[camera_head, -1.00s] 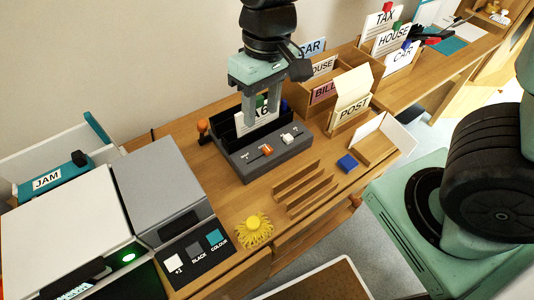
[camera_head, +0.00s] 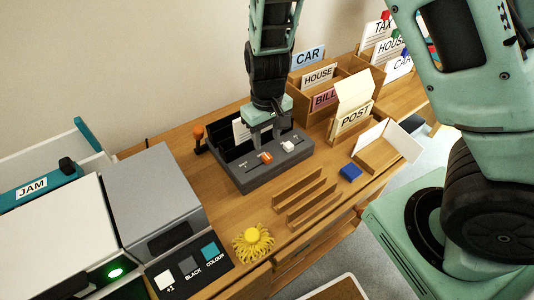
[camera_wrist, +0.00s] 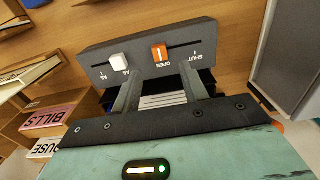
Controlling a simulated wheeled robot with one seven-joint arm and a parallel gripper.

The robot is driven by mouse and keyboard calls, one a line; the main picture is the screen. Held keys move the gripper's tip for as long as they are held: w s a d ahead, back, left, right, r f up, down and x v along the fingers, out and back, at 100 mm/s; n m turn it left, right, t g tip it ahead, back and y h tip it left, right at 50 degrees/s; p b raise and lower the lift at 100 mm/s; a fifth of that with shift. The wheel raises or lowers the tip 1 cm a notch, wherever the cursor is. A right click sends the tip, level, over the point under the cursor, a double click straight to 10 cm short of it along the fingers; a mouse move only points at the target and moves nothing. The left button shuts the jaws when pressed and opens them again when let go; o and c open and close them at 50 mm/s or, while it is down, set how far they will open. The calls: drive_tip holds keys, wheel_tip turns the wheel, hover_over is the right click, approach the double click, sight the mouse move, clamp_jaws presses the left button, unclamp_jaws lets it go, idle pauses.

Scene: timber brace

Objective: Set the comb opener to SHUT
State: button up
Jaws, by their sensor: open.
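The comb opener (camera_head: 245,180) is a dark grey box on the wooden desk. Its orange slider (camera_head: 267,158) also shows in the wrist view (camera_wrist: 159,52), beside the OPEN label; the SHUT label lies further right along the slot there. A white slider (camera_wrist: 118,60) sits left of the orange one in that view, near a size label. My gripper (camera_head: 266,138) is above the opener, behind the sliders in the head view. In the wrist view its fingers (camera_wrist: 160,75) are apart and empty, with the orange slider beyond the gap. I cannot tell whether they touch the opener.
White sheets (camera_wrist: 163,100) stand in the opener behind the sliders. A wooden sorter (camera_head: 302,87) with labelled cards stands to the right. A grey machine (camera_head: 150,195) stands at left.

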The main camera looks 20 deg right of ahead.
sight(266, 157)
wheel_tip(266, 157, down, 7)
drive_tip(key=shift+r+b, duration=0.15)
drive_tip(key=shift+b, duration=0.15)
clamp_jaws()
drive_tip(key=shift+a, duration=0.1)
